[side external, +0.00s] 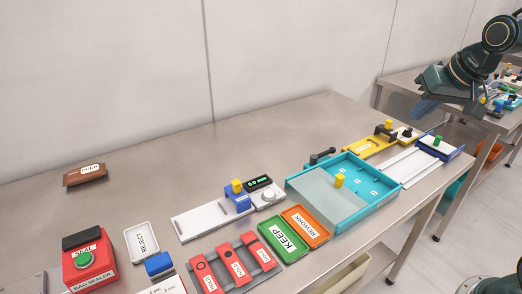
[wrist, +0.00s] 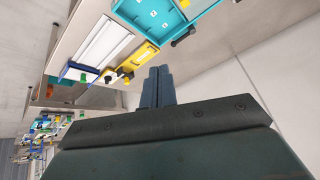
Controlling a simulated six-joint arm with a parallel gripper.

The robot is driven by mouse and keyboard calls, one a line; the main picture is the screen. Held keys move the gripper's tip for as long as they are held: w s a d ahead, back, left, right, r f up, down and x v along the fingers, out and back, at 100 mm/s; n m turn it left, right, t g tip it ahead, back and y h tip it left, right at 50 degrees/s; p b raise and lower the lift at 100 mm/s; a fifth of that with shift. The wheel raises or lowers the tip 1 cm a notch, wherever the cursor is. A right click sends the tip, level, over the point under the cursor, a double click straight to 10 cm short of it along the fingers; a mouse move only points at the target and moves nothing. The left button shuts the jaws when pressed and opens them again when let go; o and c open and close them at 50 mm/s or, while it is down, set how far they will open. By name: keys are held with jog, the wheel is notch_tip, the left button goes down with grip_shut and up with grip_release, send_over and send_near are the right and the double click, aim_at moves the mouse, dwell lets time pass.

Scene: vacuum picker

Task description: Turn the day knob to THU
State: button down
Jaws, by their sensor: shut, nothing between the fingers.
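I cannot pick out a knob with readable day names in either view. A white dial (side external: 269,196) sits by a black display with green figures. My gripper (side external: 424,108) is raised at the upper right, beyond the far end of the bench and clear of everything. In the wrist view its two fingers (wrist: 157,86) are together, with nothing between them.
The teal tray (side external: 313,210) with a grey lid and yellow knob stands mid-bench. The yellow fixture (side external: 366,149) and blue-ended white rail (side external: 437,154) lie beyond it. Green KEEP (side external: 284,240) and orange REWORK (side external: 304,227) trays are nearer. The bench's back strip is mostly clear.

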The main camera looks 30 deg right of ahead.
jog(key=w+d+f+m+h, duration=0.1)
jog(key=w+d+f+m, duration=0.15)
jog(key=w+d, duration=0.55)
jog(key=m+h, duration=0.2)
jog(key=m, duration=0.7)
send_near(410, 135)
jog(key=v, duration=0.4)
jog(key=shift+a, duration=0.1)
jog(key=shift+w+f, duration=0.1)
jog(key=shift+x, duration=4.85)
